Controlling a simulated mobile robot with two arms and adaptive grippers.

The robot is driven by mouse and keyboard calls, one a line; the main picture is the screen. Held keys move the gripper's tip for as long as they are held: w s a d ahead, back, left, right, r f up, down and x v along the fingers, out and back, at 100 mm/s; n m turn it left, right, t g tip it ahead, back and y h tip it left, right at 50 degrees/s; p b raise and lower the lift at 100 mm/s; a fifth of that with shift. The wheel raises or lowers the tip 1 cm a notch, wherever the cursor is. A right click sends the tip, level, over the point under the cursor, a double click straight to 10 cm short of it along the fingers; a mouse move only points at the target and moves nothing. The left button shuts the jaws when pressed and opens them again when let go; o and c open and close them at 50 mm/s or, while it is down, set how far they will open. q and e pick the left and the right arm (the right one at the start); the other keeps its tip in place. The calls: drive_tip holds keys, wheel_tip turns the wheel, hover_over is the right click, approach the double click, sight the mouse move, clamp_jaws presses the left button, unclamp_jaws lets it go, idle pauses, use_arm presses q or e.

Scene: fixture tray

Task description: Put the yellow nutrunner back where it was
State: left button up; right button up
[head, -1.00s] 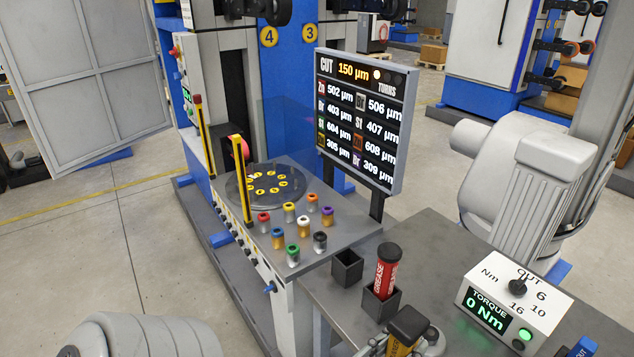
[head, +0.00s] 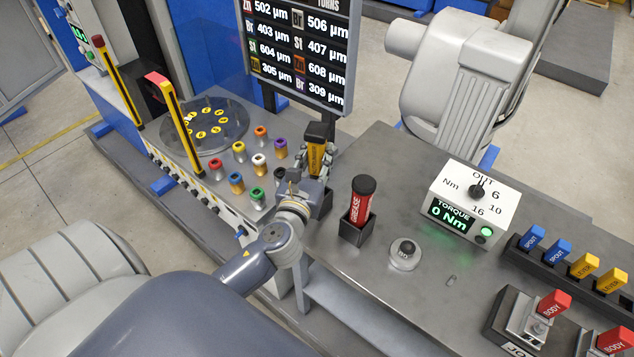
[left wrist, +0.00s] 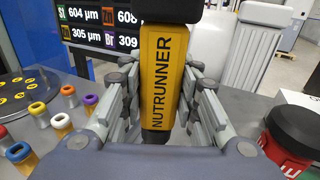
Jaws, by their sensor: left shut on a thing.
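The yellow nutrunner (head: 317,150) with a black top is upright in my left gripper (head: 315,168), which is shut on its body. In the left wrist view the nutrunner (left wrist: 162,80) stands between the two fingers (left wrist: 160,108), its label facing the camera. A black square holder (head: 325,204) sits at the table's left edge, just below the gripper and partly hidden by it. My right gripper is not in view.
A red grease tube (head: 360,205) stands in another black holder (head: 355,232) just right of the gripper. Several coloured-top cylinders (head: 259,163) stand to the left. The readout screen (head: 300,50) rises behind.

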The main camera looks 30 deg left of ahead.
sight(317, 176)
use_arm(q)
drive_tip(key=shift+f, duration=0.75)
drive_tip(key=shift+f+b, duration=0.8)
drive_tip(key=shift+f, duration=1.5)
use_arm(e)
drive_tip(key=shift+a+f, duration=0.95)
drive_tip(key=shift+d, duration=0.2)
use_arm(q)
drive_tip(key=shift+f, duration=0.15)
drive_tip(key=o, duration=1.1)
drive_tip(key=shift+o, duration=0.3)
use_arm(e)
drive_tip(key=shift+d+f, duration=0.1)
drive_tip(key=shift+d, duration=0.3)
